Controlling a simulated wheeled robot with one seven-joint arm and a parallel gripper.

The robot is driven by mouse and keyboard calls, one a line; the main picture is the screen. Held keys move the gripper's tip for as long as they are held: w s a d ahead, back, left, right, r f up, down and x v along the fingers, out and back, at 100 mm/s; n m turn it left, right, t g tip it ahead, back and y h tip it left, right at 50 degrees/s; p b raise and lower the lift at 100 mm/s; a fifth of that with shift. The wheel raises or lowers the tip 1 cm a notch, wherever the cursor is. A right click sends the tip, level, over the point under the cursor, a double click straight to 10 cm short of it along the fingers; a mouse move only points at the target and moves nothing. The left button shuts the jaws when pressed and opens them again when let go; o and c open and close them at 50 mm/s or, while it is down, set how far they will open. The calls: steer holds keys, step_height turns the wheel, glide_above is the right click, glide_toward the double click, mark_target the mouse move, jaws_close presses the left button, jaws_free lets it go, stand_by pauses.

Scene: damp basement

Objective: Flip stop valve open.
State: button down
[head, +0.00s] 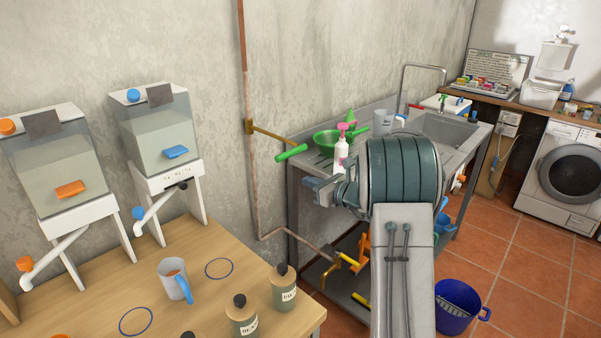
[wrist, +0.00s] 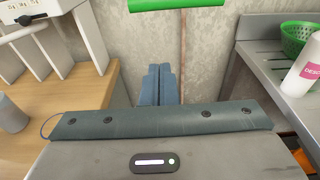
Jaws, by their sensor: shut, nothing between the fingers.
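A brass valve fitting (head: 252,127) sits on the copper wall pipe, and a bar with a green handle (head: 291,152) sticks out from it toward the right. The green handle also crosses the top edge of the wrist view (wrist: 178,5). A second brass fitting with a yellow-orange handle (head: 349,261) sits lower, near the pipe's bottom end. I cannot tell for sure which is the stop valve. My gripper (head: 310,184) is shut and empty, below and right of the green handle and apart from it. In the wrist view its blue-grey fingers (wrist: 158,72) are together in front of the wall.
A metal sink bench (head: 294,220) stands right of the pipe, with a green colander (head: 326,141) and a white bottle (head: 341,153) on it. At left, a wooden table (head: 130,270) holds two water tanks, a mug (head: 172,279) and dark bottles. A blue bucket (head: 458,308) stands on the floor.

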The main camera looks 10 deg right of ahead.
mark_target(292, 153)
steer(key=w+a+r+p, duration=0.2)
steer(key=w+a+p, duration=0.2)
steer(key=w, duration=0.3)
steer(key=shift+a+r, duration=0.3)
steer(key=shift+a, duration=0.05)
